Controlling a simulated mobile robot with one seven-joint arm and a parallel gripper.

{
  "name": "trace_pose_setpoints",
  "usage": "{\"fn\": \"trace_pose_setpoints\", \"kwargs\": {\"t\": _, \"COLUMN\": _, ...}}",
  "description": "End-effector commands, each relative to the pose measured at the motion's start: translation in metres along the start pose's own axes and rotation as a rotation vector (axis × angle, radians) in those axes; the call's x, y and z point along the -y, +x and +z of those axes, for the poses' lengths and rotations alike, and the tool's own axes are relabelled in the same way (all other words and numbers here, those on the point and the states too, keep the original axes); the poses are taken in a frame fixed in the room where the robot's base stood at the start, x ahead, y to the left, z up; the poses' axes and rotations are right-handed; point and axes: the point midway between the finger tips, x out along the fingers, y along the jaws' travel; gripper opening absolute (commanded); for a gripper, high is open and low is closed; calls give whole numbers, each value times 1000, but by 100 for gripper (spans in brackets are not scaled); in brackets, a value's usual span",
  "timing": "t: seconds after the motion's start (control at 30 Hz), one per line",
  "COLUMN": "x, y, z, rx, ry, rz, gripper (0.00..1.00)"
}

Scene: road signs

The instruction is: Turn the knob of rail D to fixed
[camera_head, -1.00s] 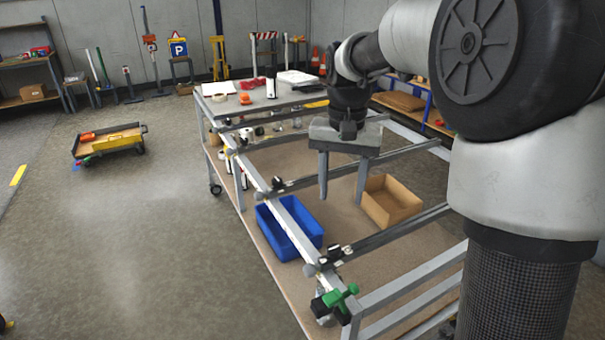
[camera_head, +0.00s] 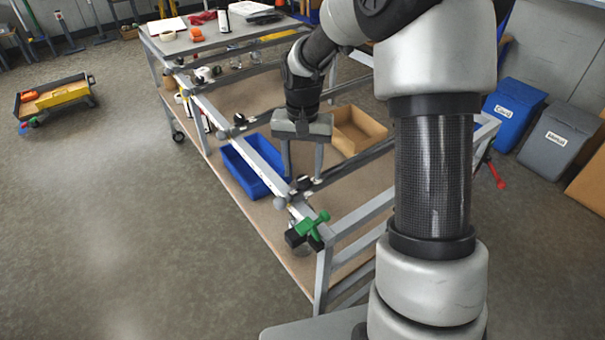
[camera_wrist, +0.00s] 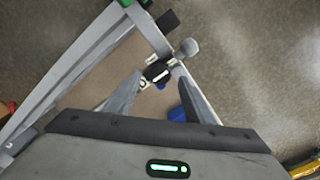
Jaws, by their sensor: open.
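The nearest cross rail (camera_head: 352,162) runs over the cart frame. At its left end is a small black knob piece (camera_head: 302,183) with pale marks, beside a grey ball (camera_head: 281,203). I cannot read a rail letter or the knob's setting. My gripper (camera_head: 302,174) points down, open and empty, right at this rail end. In the wrist view, the black knob piece (camera_wrist: 156,71) shows between and just past the spread fingertips (camera_wrist: 157,74), with the grey ball (camera_wrist: 189,47) just beyond to the right. I cannot tell whether a finger touches it.
A green clamp (camera_head: 309,227) sits on the near frame corner. A blue bin (camera_head: 243,168) and a cardboard box (camera_head: 357,132) stand on the lower shelf. Further rails (camera_head: 238,127) cross behind. The floor left of the cart is clear up to a small wagon (camera_head: 55,95).

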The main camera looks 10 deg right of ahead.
Motion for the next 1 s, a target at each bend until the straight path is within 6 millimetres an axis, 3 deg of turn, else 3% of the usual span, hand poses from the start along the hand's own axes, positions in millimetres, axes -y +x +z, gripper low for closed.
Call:
{"fn": "trace_pose_setpoints", "kwargs": {"t": 0.2, "x": 0, "y": 22, "z": 0, "rx": 1, "ry": 0, "rz": 0, "gripper": 48}}
{"fn": "trace_pose_setpoints", "kwargs": {"t": 0.53, "x": 0, "y": 24, "z": 0, "rx": -1, "ry": 0, "rz": -1, "gripper": 48}}
{"fn": "trace_pose_setpoints", "kwargs": {"t": 0.77, "x": 0, "y": 24, "z": 0, "rx": -1, "ry": 0, "rz": 0, "gripper": 9}}
{"fn": "trace_pose_setpoints", "kwargs": {"t": 1.0, "x": 0, "y": 24, "z": 0, "rx": -1, "ry": 15, "rz": 0, "gripper": 7}}
